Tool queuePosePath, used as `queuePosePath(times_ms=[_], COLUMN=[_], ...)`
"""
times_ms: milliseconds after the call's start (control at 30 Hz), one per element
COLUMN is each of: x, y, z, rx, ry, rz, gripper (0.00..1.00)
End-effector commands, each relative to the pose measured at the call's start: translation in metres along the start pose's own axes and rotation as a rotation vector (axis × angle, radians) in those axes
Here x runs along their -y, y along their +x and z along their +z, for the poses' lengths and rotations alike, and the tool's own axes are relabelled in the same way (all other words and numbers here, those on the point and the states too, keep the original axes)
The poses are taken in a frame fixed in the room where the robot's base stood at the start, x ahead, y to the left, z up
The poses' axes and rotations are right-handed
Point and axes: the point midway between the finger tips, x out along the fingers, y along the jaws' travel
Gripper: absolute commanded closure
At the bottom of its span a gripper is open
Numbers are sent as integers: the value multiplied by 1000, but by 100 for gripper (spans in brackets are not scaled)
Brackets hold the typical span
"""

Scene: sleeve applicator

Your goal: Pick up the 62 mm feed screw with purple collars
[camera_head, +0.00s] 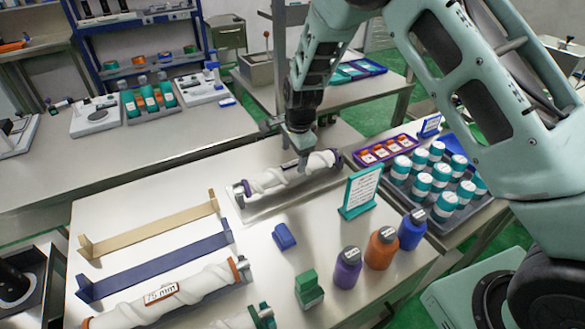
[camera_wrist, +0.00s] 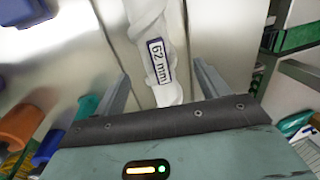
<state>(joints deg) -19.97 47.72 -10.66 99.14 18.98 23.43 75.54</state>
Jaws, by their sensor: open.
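The 62 mm feed screw (camera_head: 284,178) is white with a spiral thread and purple collars. It lies on a pale tray or plate (camera_head: 262,207) at the back of the table in the head view. In the wrist view the screw (camera_wrist: 152,30) shows its "62 mm" label, close to my gripper (camera_wrist: 160,85). The two fingers are open, one on each side of the screw, which lies between them. My gripper (camera_head: 300,158) stands over the middle of the screw in the head view. Whether the fingers touch it cannot be told.
A 75 mm screw (camera_head: 175,298) with orange collars lies at the front left, near a blue bracket (camera_head: 160,264) and a tan bracket (camera_head: 150,231). A teal sign (camera_head: 360,190) and purple, orange and blue bottles (camera_head: 381,248) stand right of the screw.

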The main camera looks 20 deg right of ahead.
Motion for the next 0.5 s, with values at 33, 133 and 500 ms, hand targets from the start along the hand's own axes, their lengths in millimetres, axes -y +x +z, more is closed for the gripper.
queuePosePath(times_ms=[33, 133, 500], x=[0, 0, -5], y=[3, 8, 49], z=[-1, -1, -1], rx=[0, 0, 0], ry=[1, 1, -1], rz=[0, 1, 2], gripper=[26, 26, 26])
